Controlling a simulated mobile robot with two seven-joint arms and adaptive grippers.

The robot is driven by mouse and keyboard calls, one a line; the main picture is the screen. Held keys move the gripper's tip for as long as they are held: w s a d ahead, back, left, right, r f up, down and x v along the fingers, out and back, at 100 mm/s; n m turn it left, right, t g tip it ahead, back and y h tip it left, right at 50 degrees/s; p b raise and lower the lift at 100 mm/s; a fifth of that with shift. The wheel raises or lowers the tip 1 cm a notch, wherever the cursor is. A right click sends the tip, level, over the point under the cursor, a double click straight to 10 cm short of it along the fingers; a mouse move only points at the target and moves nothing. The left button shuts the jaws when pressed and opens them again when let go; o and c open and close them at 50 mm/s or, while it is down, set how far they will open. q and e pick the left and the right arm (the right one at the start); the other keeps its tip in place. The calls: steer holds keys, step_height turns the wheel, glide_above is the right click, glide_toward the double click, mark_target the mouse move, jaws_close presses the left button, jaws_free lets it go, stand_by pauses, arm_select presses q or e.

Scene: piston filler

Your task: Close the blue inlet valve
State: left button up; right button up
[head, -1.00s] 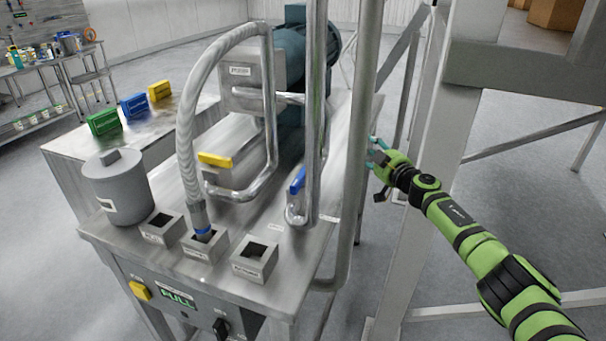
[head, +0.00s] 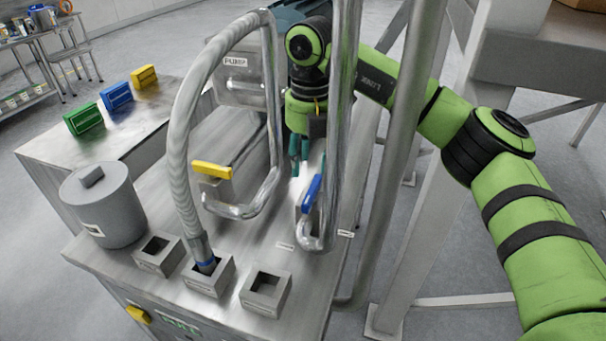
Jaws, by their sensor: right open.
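The blue inlet valve handle (head: 311,193) sits on the steel pipe at the right part of the machine top, standing steeply along the pipe. My right gripper (head: 299,168) hangs pointing down just behind and a little above the blue handle, its teal fingers apart and empty. A vertical pipe partly hides my right arm. I see a gap between the fingers and the handle, but cannot judge its depth. My left gripper is out of view.
A yellow valve handle (head: 212,170) sits on the pipe to the left. A curved hose (head: 176,140) runs into the middle of several square sockets. Tall steel pipes (head: 395,170) stand close to my right arm. A grey canister (head: 103,205) stands at the left.

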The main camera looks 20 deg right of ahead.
mark_target(309, 189)
steer(key=shift+s+f+p, duration=0.35)
steer(key=shift+f+p, duration=0.3)
steer(key=shift+f, duration=0.05)
step_height(309, 189, down, 5)
steer(key=shift+d+r+p, duration=0.15)
steer(key=shift+r+p, duration=0.05)
steer(key=shift+p, duration=1)
steer(key=shift+w+f, duration=0.1)
steer(key=shift+f, duration=0.25)
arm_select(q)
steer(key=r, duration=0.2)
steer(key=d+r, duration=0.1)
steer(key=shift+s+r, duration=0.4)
arm_select(e)
jaws_close()
